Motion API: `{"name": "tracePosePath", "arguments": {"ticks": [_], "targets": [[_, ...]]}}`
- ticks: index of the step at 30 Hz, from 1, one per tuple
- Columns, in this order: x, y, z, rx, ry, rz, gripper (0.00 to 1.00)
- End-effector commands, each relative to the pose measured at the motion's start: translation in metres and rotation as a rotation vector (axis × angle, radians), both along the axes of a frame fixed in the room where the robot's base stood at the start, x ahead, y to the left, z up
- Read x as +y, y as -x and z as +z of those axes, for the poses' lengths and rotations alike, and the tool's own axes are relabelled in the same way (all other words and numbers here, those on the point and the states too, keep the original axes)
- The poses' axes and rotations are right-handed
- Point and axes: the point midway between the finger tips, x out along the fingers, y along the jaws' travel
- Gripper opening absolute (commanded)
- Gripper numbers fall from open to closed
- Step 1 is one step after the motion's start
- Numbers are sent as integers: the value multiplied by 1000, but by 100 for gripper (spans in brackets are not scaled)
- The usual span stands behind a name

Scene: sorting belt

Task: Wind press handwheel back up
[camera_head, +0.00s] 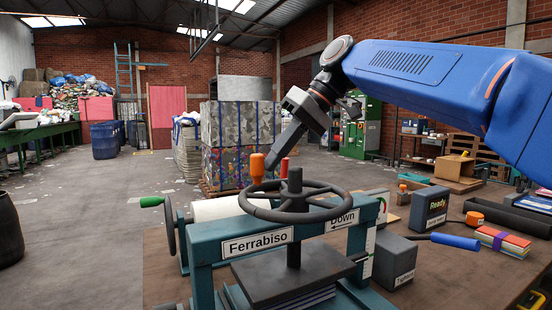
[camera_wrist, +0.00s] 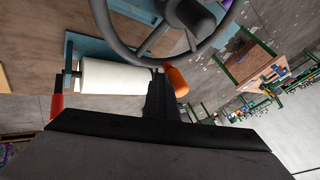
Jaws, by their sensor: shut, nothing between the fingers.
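The teal press (camera_head: 205,250), labelled Ferrabiso, stands on the bench in the head view. Its dark handwheel (camera_head: 325,208) lies flat on top of an upright screw and also fills the top of the wrist view (camera_wrist: 125,48). An orange knob (camera_head: 257,170) stands up from the wheel's rim. My gripper (camera_head: 268,164) is shut and empty, tilted down with its tips right beside the knob. In the wrist view the knob (camera_wrist: 176,82) sits just right of the fingertips; I cannot tell if they touch. The dark press plate (camera_head: 265,278) lies low, over a stack of sheets.
A label reading Down with an arrow (camera_head: 343,220) is on the press's crossbar. A white roller (camera_head: 215,208) is behind the press.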

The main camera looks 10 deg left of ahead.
Motion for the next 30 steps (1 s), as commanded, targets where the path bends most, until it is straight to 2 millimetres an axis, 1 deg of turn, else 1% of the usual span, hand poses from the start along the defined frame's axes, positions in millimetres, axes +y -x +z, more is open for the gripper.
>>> {"name": "tracePosePath", "arguments": {"ticks": [17,30], "targets": [[10,8,-1,2,-1,2,0],[27,29,-1,2,-1,2,0]]}}
